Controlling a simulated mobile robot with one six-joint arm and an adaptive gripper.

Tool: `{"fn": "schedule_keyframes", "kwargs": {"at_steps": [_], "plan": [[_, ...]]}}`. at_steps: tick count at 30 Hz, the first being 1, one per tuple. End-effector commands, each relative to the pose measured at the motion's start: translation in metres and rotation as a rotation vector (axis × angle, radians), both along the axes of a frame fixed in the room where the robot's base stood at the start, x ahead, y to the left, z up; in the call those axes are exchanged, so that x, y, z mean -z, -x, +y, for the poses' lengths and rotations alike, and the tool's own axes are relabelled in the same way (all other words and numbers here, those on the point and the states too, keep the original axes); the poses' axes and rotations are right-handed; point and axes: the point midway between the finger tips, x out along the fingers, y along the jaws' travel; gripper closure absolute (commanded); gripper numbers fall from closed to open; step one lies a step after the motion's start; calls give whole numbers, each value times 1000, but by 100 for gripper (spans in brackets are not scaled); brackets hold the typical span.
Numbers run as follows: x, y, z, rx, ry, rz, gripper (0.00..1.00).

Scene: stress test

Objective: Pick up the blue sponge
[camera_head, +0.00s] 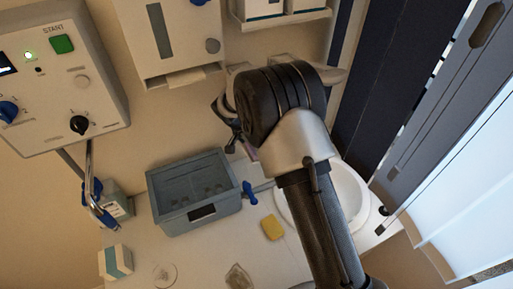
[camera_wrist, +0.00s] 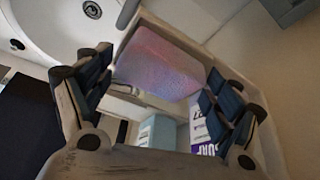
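A block with a mottled pink and blue surface (camera_wrist: 160,62) shows in the wrist view between and just beyond my fingertips. It looks like a sponge, but I cannot tell whether it is the blue one. My gripper (camera_wrist: 156,75) is open around it, with dark ridged pads to its left and right; I see no clear contact. In the head view my gripper (camera_head: 230,116) is mostly hidden behind my arm, near the wall above the counter. The only clear sponge-like block there is yellow (camera_head: 271,227), on the counter.
A grey tub (camera_head: 164,216) stands on the counter left of my arm, with a blue-handled item (camera_head: 249,193) beside it. A white round sink (camera_head: 354,190) is partly behind my arm. A control box (camera_head: 50,95) and a dispenser (camera_head: 170,35) are on the wall.

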Motion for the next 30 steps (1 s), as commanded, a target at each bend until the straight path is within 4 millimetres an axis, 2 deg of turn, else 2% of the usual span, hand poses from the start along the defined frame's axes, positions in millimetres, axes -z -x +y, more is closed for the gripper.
{"fn": "schedule_keyframes", "kwargs": {"at_steps": [4, 11, 17, 30], "plan": [[0, 0, 0, 0, 0, 0, 35], [-1, 1, 1, -1, 0, 2, 36], [-12, 8, 9, -1, 0, 0, 36], [-57, 66, 71, -5, 0, -2, 36]]}}
